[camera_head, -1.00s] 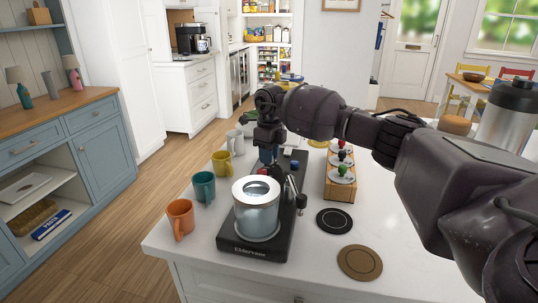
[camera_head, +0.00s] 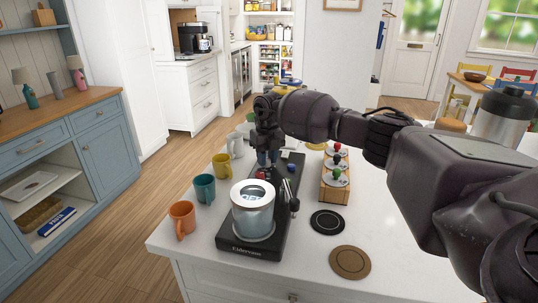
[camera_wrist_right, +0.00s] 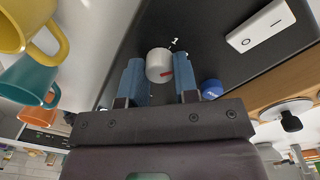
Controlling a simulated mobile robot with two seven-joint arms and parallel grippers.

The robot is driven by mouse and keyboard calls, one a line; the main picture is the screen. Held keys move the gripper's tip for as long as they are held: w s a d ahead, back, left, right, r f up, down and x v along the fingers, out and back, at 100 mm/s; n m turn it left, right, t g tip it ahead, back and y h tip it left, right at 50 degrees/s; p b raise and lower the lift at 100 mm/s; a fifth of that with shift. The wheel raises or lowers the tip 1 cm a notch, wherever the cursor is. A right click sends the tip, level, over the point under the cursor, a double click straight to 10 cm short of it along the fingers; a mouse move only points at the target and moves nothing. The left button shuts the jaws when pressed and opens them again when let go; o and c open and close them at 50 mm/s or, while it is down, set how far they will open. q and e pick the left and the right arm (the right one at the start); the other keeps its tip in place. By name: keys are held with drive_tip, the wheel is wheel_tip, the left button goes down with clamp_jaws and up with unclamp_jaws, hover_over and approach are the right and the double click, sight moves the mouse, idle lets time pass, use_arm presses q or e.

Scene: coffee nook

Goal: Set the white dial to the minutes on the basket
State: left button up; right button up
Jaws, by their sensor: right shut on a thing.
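The white dial (camera_wrist_right: 158,66) has a red pointer mark and sits on the black top of the coffee machine (camera_head: 248,243). A printed "1" is beside it. My right gripper (camera_head: 267,160) is down behind the metal pot; in the wrist view its blue fingers (camera_wrist_right: 160,85) are shut on the dial, one on each side. The dial is hidden in the head view. The silver pot (camera_head: 253,220) stands on the machine with a white rim; dark marks show in its top, too small to read. I cannot tell whether this is the basket. My left gripper is not in view.
Orange (camera_head: 182,218), teal (camera_head: 204,189) and yellow (camera_head: 221,166) mugs stand left of the machine. A wooden rack (camera_head: 335,190) with several colored knobs, a black coaster (camera_head: 327,222) and a brown coaster (camera_head: 349,262) are right. A blue knob (camera_wrist_right: 212,89) and white switch (camera_wrist_right: 261,27) are near my gripper.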

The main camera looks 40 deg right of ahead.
drive_tip(key=m+p, duration=0.1)
drive_tip(key=m, duration=0.1)
drive_tip(key=m+p, duration=0.1)
drive_tip(key=shift+r+m, duration=0.3)
drive_tip(key=shift+m, duration=0.1)
drive_tip(key=shift+m+p, duration=0.7)
drive_tip(key=shift+m, duration=0.3)
drive_tip(key=shift+m+p, duration=0.3)
drive_tip(key=shift+m, duration=0.1)
drive_tip(key=m+p, duration=0.2)
drive_tip(key=m, duration=0.1)
drive_tip(key=shift+f, duration=0.1)
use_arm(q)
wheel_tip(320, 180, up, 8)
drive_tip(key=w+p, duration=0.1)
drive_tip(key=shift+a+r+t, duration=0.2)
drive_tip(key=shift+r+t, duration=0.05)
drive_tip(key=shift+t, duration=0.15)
use_arm(e)
drive_tip(key=shift+f+m, duration=0.15)
drive_tip(key=shift+m, duration=0.85)
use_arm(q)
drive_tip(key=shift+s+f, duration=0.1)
use_arm(e)
drive_tip(key=o, duration=0.9)
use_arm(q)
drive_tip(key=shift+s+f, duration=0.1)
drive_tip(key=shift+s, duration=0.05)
